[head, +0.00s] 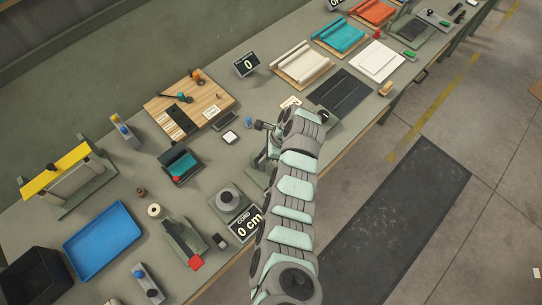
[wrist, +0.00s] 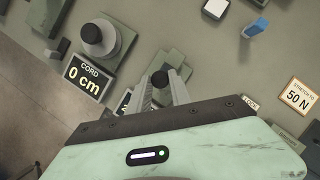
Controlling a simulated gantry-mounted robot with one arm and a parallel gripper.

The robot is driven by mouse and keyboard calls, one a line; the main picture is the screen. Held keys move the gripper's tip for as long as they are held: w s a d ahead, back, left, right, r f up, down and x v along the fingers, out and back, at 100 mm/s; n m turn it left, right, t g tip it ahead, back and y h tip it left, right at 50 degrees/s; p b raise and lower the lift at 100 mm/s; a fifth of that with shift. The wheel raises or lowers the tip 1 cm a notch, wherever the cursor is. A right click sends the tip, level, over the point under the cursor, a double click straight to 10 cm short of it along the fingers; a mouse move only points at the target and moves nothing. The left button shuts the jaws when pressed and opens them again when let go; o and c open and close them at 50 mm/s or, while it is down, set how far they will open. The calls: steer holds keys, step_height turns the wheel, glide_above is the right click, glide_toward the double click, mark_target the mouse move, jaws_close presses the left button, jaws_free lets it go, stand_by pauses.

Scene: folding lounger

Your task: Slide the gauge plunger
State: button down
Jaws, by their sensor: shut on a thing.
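In the wrist view, my gripper (wrist: 163,88) is shut on a dark round knob (wrist: 160,77), which looks like the gauge plunger's end. The knob shows between the two grey ribbed fingers. A green block, apparently the gauge body (wrist: 174,60), lies just beyond the fingertips. Its lower part and the plunger's shaft are hidden by my gripper. A display showing part of a "2" (wrist: 124,103) is mostly covered by my gripper. In the head view, my arm reaches over the bench's front edge, and my gripper (head: 268,148) hides most of the gauge.
The "CORD 0 cm" display (wrist: 87,71) and a round grey spool (wrist: 100,36) stand left of my gripper in the wrist view. A "50 N" card (wrist: 298,95) lies to the right. A wooden board (head: 190,100) and a blue tray (head: 102,240) lie farther along the bench.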

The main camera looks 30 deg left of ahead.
steer(key=c, duration=1.2)
jaws_free()
steer(key=shift+o, duration=0.2)
steer(key=v, duration=1)
steer(key=shift+d+r, duration=0.15)
steer(key=shift+r, duration=0.2)
steer(key=shift+w, duration=0.1)
